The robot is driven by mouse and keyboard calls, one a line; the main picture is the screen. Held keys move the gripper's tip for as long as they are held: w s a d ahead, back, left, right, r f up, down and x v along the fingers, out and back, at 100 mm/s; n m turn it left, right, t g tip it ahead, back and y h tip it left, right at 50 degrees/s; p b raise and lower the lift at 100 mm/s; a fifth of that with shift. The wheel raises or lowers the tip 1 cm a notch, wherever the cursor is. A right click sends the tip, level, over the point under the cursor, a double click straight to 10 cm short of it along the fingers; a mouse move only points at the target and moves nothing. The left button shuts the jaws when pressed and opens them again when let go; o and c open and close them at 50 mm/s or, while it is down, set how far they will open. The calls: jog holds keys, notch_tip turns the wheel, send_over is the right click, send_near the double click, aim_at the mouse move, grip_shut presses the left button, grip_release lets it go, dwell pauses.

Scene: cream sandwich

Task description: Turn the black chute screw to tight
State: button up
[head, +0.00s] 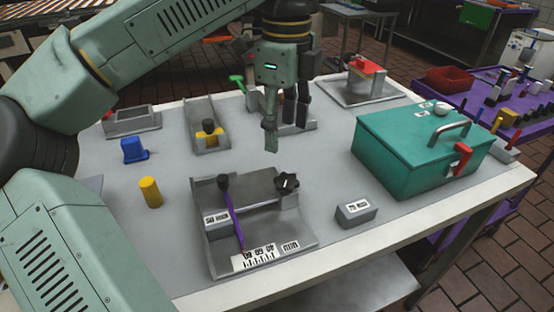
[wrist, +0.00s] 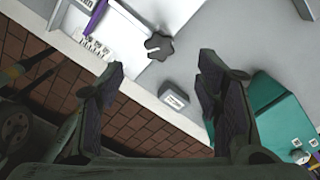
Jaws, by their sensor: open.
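A black star-shaped knob (head: 287,182), which looks like the chute screw, stands on the right part of a grey metal fixture (head: 300,236) at the front middle of the table. In the wrist view the black knob (wrist: 158,46) shows beyond the fingertips, roughly centred between them. How tight the screw is, I cannot tell.
A small grey labelled block (head: 356,211) lies right of the fixture. A teal box (head: 400,160) with a handle and red latch stands at the right. A yellow cylinder (head: 151,192), a blue block (head: 133,150) and a metal channel with a yellow knob (head: 208,128) are left.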

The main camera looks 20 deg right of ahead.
aim_at(284, 179)
notch_tip(284, 179, down, 10)
jog(key=shift+s+p, duration=0.15)
jog(key=shift+p, duration=0.6)
jog(key=shift+c, duration=0.4)
jog(key=c, duration=1.1)
